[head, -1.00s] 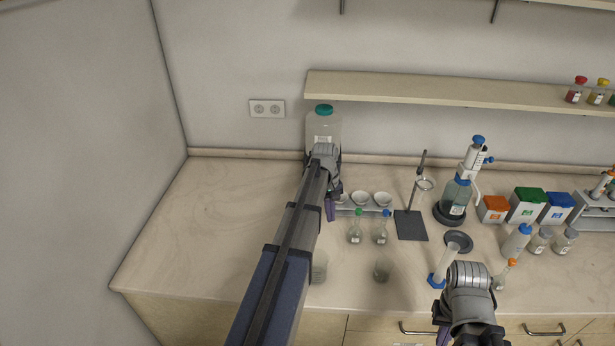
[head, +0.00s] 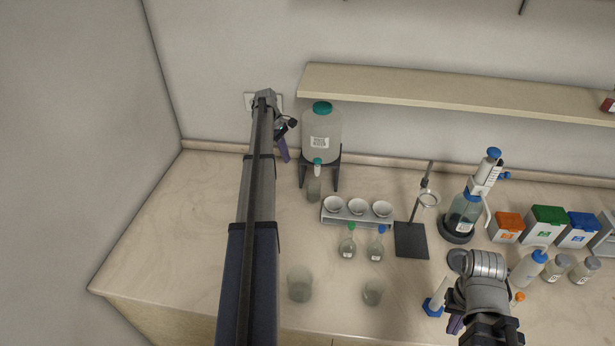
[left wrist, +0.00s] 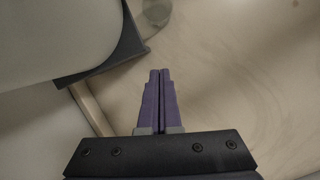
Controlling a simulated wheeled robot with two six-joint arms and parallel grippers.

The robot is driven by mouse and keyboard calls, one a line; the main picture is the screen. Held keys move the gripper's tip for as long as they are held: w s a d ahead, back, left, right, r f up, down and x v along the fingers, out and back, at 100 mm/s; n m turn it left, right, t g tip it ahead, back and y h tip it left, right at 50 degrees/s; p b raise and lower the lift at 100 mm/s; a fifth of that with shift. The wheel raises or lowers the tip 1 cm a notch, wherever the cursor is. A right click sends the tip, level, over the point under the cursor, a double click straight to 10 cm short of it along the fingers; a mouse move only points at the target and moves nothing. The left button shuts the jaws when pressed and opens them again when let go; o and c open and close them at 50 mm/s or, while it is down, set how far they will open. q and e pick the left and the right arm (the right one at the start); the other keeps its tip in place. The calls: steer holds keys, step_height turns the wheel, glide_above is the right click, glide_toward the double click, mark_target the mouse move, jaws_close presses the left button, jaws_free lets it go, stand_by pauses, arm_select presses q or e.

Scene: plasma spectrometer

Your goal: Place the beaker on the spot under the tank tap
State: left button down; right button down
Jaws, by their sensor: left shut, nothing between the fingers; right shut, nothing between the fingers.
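The tank (head: 321,138), clear with a teal cap, stands on a black stand (head: 335,170) at the back of the bench. Its tap (head: 317,163) has a teal top and faces the front. A clear beaker (head: 314,189) stands upright directly below the tap; a glass vessel (left wrist: 157,12) at the top of the left wrist view looks like the same one. My left gripper (head: 285,158) is shut and empty, just left of the tank, apart from the beaker. Its purple fingers (left wrist: 160,72) are together. My right gripper (head: 455,325) is shut at the front right.
Two glass beakers stand near the front edge, one larger (head: 300,284) and one smaller (head: 373,292). A rack with white bowls (head: 357,222), two flasks (head: 347,248) and a ring stand (head: 411,240) are right of the tank. The left bench area is clear.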

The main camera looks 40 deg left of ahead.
mark_target(314, 191)
arm_select(q)
steer(key=b+x, duration=1)
steer(key=shift+s+f, duration=0.1)
steer(key=shift+f, duration=0.2)
steer(key=d, duration=0.3)
steer(key=shift+w+d+r, duration=0.3)
steer(key=shift+d+r, duration=0.05)
steer(key=shift+w+d, duration=0.1)
steer(key=shift+d, duration=0.1)
steer(key=shift+w+d, duration=0.15)
steer(key=shift+d, duration=0.65)
steer(key=shift+a, duration=0.15)
